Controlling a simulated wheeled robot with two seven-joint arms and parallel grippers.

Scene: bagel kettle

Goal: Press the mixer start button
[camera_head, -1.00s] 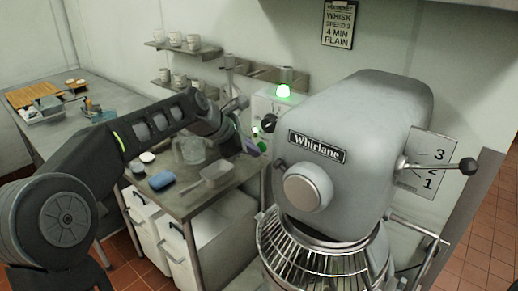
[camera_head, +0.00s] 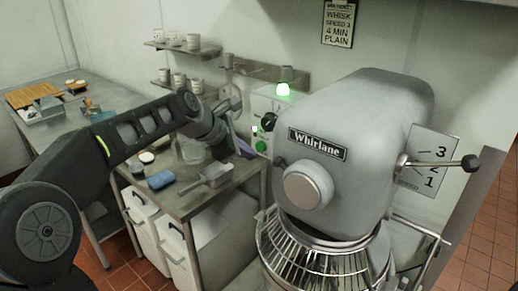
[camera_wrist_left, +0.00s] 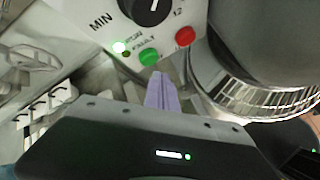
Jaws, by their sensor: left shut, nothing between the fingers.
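The grey mixer (camera_head: 365,140) stands at the right of the head view. Its control box (camera_head: 266,104) is at the mixer's left, with a lit green lamp (camera_head: 283,90) on top. The green button (camera_head: 261,146) is low on the panel; it also shows in the left wrist view (camera_wrist_left: 149,57). There, a red button (camera_wrist_left: 185,37) is to its right and a black dial (camera_wrist_left: 152,9) above. My left gripper (camera_head: 246,150) is shut and empty, just left of the green button. In the wrist view its purple fingertips (camera_wrist_left: 157,77) sit just below the button, seemingly apart from it.
A steel table (camera_head: 195,205) holds a metal scoop (camera_head: 215,173), a blue item (camera_head: 160,179) and a clear container. White bins (camera_head: 185,250) stand beneath it. The mixer's wire guard (camera_head: 305,252) is close to the right of my gripper in the wrist view. Wall shelves (camera_head: 185,50) carry cups.

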